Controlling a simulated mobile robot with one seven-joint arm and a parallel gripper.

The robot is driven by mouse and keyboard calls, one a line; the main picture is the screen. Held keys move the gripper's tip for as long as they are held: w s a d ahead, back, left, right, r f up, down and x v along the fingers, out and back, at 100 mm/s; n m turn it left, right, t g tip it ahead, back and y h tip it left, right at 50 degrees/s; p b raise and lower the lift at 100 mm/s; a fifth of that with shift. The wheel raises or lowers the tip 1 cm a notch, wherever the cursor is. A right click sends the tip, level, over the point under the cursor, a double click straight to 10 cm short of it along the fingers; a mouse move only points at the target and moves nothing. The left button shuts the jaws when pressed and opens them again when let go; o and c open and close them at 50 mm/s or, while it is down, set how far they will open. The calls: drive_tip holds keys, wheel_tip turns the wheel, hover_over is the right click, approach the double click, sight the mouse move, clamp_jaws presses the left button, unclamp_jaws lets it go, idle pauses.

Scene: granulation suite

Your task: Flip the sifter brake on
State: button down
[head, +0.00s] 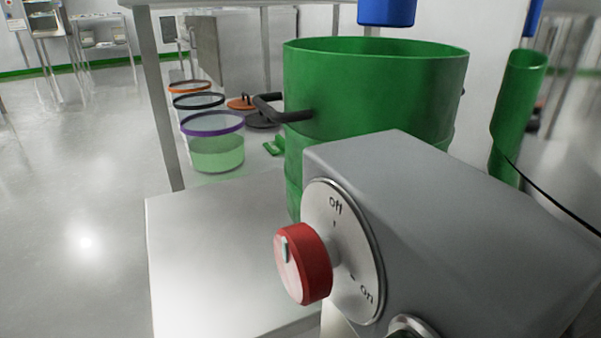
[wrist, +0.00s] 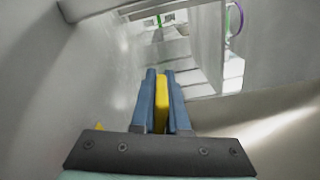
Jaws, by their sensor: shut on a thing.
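In the head view a red knob (head: 304,264) with a pale pointer mark stands on a round silver dial plate (head: 358,262) on a grey housing. The plate reads "off" at the top and "on" at the lower right; the mark lies on the upper part of the knob, nearer "off". My gripper (wrist: 162,100) shows only in the wrist view, its blue fingers shut on a narrow yellow piece (wrist: 161,104). I cannot tell whether this piece is the sifter brake. The red knob is not visible in the wrist view.
A green drum (head: 375,90) with a black handle stands behind the grey housing (head: 430,190). In the wrist view pale walls close in on both sides of my gripper.

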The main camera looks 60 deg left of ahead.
drive_tip(key=shift+f, duration=0.1)
drive_tip(key=n, duration=0.1)
drive_tip(key=f+n, duration=0.1)
drive_tip(key=n, duration=0.2)
drive_tip(key=shift+s+f, duration=0.1)
drive_tip(key=shift+f, duration=0.15)
drive_tip(key=shift+f+n, duration=0.25)
drive_tip(key=shift+n, duration=0.45)
drive_tip(key=shift+f+n, duration=0.25)
drive_tip(key=shift+n, duration=0.45)
drive_tip(key=c, duration=0.9)
unclamp_jaws()
drive_tip(key=shift+d, duration=0.1)
drive_tip(key=d, duration=1.2)
drive_tip(key=shift+s+d, duration=0.4)
